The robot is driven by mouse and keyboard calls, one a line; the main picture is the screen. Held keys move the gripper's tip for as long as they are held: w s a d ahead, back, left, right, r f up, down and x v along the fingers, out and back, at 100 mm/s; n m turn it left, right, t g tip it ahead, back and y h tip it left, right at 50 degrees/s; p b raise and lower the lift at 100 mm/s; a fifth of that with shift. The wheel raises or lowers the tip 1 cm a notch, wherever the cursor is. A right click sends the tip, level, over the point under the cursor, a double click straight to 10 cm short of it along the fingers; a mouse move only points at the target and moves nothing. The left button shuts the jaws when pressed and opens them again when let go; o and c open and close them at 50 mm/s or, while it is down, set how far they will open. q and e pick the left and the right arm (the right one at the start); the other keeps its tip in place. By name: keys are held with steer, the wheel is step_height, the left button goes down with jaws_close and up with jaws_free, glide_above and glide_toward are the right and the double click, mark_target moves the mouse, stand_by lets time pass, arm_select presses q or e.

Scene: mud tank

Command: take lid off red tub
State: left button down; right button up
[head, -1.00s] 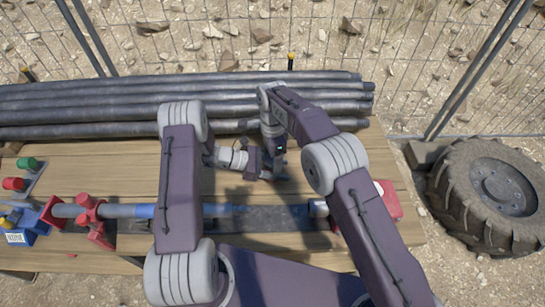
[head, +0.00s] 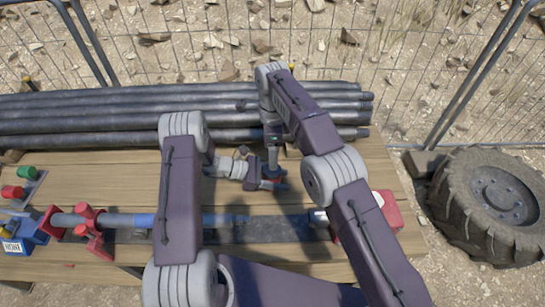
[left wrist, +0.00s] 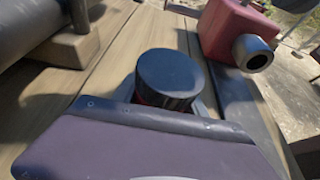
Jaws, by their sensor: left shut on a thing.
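The red tub (left wrist: 150,97) stands in the left wrist view with only a thin band of red showing. Its dark round lid (left wrist: 168,75) sits on top of it. In the head view the tub is small and mostly hidden by the grippers. My right gripper (head: 272,166) points down just above the left fingertips. Its jaws are too small to read, and I cannot tell whether it touches the lid.
Dark pipes (head: 60,118) lie along the back of the wooden table (head: 115,185). A blue and grey pipe in red clamps (head: 92,228) lies at the left front. A red block (head: 388,210) stands at the right edge. A tyre (head: 490,205) is beyond the table.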

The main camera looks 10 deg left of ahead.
mark_target(273, 178)
steer(key=shift+f, duration=3.95)
steer(key=c, duration=1.5)
steer(key=n, duration=0.6)
steer(key=o, duration=1.6)
steer(key=shift+c, duration=0.2)
